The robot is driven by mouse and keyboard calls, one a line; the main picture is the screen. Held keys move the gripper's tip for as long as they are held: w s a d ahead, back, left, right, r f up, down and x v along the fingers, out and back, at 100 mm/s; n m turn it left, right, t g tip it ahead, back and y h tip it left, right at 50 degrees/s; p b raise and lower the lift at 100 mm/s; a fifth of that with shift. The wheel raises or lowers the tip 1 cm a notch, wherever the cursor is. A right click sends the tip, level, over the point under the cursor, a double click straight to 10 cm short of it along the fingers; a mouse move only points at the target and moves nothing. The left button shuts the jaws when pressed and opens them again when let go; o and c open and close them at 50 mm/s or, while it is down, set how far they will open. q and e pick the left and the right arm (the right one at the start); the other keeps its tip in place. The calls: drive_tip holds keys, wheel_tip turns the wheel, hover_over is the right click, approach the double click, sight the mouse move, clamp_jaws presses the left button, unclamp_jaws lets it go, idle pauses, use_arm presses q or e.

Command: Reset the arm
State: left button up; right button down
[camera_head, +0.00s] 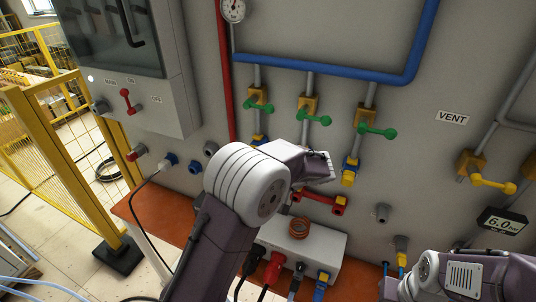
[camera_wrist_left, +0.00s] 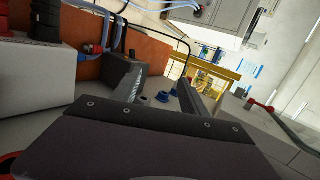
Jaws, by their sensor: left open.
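My left arm rises from the bottom middle of the head view, and its wrist bends right towards the grey wall panel. My left gripper (camera_head: 322,166) is in front of the panel, just above the red valve handle (camera_head: 320,201). In the left wrist view the left gripper (camera_wrist_left: 160,86) shows two grey fingers spread apart with nothing between them. Part of my right arm (camera_head: 465,277) shows at the lower right of the head view. Its gripper is not visible.
Green-handled valves (camera_head: 312,118) line the panel above my left gripper. A copper coil (camera_head: 299,227) sits on a white box (camera_head: 325,248) on the orange-brown bench (camera_head: 358,280). A yellow fence (camera_head: 62,170) stands left. A yellow valve handle (camera_head: 492,183) and gauge display (camera_head: 502,221) are right.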

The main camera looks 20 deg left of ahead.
use_arm(q)
drive_tip(key=s+a+r+n+g, duration=0.1)
drive_tip(key=s+a+r+n, duration=0.1)
drive_tip(key=s+a, duration=0.15)
drive_tip(key=s+d+f+h, duration=0.2)
drive_tip(key=s+f+h, duration=0.35)
drive_tip(key=s, duration=0.25)
drive_tip(key=d+f+m+t+h, duration=0.3)
drive_tip(key=d+f+h, duration=0.2)
drive_tip(key=d+f, duration=0.3)
drive_tip(key=shift+s+d+h, duration=0.2)
drive_tip(key=shift+d+h, duration=0.15)
drive_tip(key=shift+d, duration=0.3)
drive_tip(key=shift+s, duration=0.1)
